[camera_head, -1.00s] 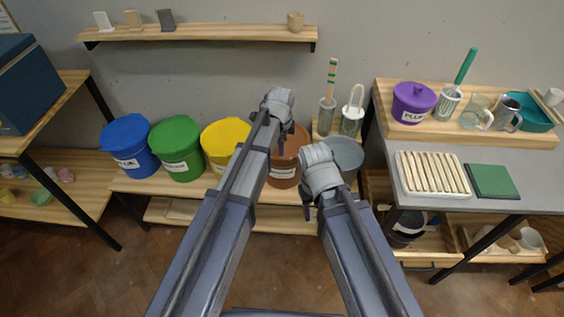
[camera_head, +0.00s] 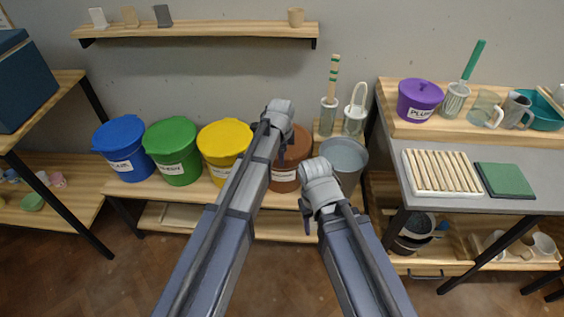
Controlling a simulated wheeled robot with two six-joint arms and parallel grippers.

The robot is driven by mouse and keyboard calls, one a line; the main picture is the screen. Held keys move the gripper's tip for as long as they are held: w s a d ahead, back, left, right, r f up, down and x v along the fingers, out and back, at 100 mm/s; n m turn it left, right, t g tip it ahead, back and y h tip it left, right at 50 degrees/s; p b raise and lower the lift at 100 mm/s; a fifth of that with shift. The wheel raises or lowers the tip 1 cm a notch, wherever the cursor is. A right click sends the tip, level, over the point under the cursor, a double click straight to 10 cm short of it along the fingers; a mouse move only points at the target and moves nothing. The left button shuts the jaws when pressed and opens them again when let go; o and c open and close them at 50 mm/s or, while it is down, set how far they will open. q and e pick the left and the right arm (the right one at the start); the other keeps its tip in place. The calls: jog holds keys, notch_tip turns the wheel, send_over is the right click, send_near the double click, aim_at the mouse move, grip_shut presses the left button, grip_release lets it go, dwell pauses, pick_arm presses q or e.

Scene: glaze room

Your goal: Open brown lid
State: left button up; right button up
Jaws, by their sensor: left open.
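The brown bucket (camera_head: 286,184) stands on the low wooden bench between the yellow bucket and an open grey bucket. Its brown lid (camera_head: 300,146) is on top, partly hidden by my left arm. My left gripper (camera_head: 279,127) is over the back of the lid, seen from behind. It is open, with its fingers mostly hidden by my wrist; I cannot tell whether they touch the lid. My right gripper (camera_head: 309,211) hangs in front of the grey bucket (camera_head: 345,157), its jaws hidden behind the wrist.
Blue (camera_head: 123,147), green (camera_head: 172,150) and yellow (camera_head: 224,150) lidded buckets stand to the left. Tool holders stand behind the brown and grey buckets. A grey table (camera_head: 470,202) at right bears a purple tub (camera_head: 418,99) on a raised shelf. Open floor lies in front.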

pick_arm(q)
jog(key=shift+f, duration=0.3)
grip_shut()
dwell(1.3)
